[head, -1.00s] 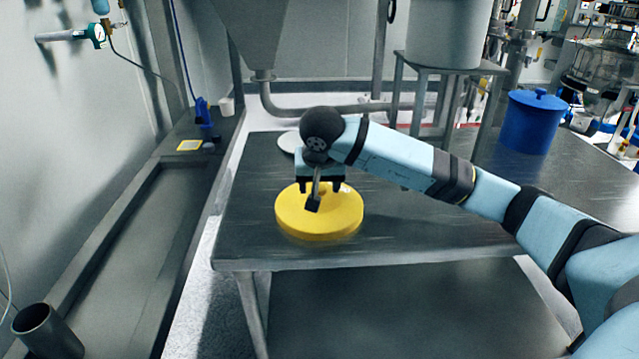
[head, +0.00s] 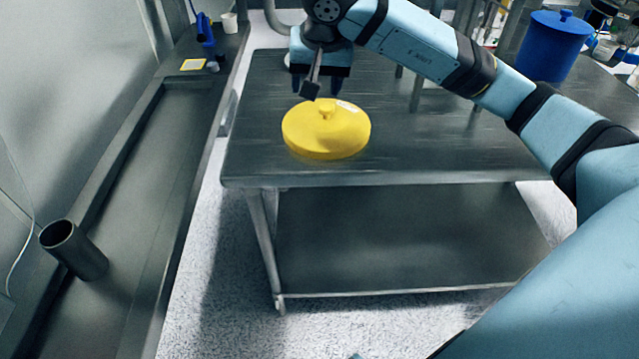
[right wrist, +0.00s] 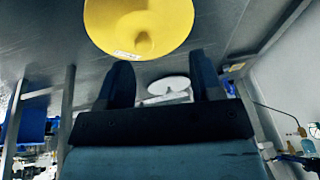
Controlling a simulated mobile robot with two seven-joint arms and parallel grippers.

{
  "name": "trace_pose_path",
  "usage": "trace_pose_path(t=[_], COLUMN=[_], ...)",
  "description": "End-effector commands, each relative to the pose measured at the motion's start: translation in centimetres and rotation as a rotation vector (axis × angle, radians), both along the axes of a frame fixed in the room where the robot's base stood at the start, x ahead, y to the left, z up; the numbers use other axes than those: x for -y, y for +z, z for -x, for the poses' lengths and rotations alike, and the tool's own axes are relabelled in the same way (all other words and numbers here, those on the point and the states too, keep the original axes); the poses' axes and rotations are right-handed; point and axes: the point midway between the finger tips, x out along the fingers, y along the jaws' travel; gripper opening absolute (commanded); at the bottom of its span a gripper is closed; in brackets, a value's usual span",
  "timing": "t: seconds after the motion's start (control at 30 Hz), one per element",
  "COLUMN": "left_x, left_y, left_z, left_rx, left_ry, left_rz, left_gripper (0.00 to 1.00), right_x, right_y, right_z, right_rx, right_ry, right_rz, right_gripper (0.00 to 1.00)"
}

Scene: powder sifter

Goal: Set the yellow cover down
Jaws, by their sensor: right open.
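The yellow cover (head: 312,138), a round lid with a small knob on top, lies flat on the metal table (head: 440,160) near its front left part. It also shows at the top of the right wrist view (right wrist: 110,22). My right gripper (head: 320,88) is above and behind the cover, apart from it. In the right wrist view its two fingers (right wrist: 163,78) are spread with nothing between them, and the knob is free. My left gripper is not in view.
A blue lidded container (head: 550,48) stands at the back right of the table. A white disc (right wrist: 168,86) lies beyond my fingers in the right wrist view. A dark cylinder (head: 75,250) stands at left. The table right of the cover is clear.

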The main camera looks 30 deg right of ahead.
Motion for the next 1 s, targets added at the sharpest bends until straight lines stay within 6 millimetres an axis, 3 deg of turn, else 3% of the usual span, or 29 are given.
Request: trace_pose_path(t=[0.1, 0.2, 0.4, 0.53, 0.63, 0.7, 0.73, 0.87, 1.0], left_x=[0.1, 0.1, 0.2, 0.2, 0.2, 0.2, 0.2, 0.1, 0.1], left_y=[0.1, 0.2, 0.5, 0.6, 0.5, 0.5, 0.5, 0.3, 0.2], left_z=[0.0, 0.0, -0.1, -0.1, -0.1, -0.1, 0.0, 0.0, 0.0], left_rx=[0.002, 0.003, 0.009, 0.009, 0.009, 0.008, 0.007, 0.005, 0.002], left_ry=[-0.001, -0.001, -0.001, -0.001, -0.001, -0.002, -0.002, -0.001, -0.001], left_rz=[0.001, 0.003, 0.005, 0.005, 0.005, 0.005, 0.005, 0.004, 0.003], left_gripper=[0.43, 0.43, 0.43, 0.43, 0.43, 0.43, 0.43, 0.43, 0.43], right_x=[-6.9, -12.9, -21.3, -23.4, -22.7, -21.3, -20.6, -17.1, -14.2], right_y=[-5.0, -7.3, -7.2, -5.5, -5.4, -6.6, -7.5, -14.0, -23.2], right_z=[2.4, 5.5, 10.9, 12.2, 11.4, 10.5, 10.1, 9.6, 12.6], right_rx=[-0.135, -0.308, -0.780, -1.227, -1.615, -1.904, 1.957, 1.620, 1.236], right_ry=[0.014, -0.046, -0.331, -0.678, -1.011, -1.278, 1.347, 1.226, 1.018], right_rz=[-0.325, -0.658, -1.275, -1.659, -1.889, -2.004, 1.962, 1.285, 0.698], right_gripper=[0.60, 0.60, 0.60, 0.60, 0.60, 0.60, 0.60, 0.60, 0.60])
